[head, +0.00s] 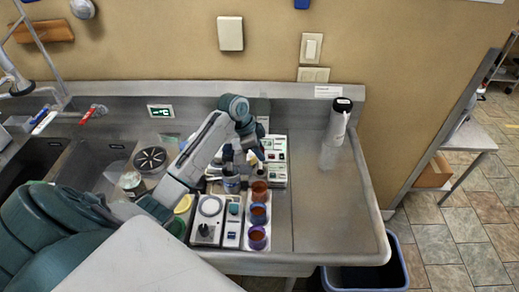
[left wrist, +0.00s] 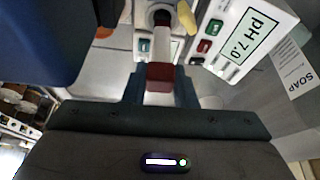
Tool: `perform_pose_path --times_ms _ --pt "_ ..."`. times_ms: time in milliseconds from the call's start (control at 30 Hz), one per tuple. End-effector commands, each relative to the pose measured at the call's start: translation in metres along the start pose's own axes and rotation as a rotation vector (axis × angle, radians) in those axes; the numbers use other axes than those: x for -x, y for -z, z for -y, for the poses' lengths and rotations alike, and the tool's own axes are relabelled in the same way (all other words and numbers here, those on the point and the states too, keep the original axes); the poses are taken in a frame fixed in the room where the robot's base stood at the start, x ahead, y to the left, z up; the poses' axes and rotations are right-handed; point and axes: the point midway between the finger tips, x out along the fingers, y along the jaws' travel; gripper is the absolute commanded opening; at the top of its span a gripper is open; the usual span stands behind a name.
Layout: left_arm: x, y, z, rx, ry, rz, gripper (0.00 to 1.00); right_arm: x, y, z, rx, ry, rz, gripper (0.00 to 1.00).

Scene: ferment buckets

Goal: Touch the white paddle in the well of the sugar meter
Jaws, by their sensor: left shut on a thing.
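My left gripper (head: 242,165) is over the cluster of small instruments on the steel counter. In the left wrist view its two dark blue fingers (left wrist: 160,88) are shut on a small red-ended piece (left wrist: 160,72). I cannot make out a white paddle or surely pick out the sugar meter. My right gripper is not in view.
The counter's right side (head: 325,215) is mostly clear.

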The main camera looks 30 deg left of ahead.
Motion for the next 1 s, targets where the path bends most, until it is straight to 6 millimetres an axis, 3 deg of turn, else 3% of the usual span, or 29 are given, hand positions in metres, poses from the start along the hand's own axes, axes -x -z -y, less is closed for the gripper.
perform_pose_path --times_ms 1000 --pt "-0.0069 -0.0027 -0.0001 0.0 -0.001 0.0 0.03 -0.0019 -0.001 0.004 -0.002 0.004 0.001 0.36"
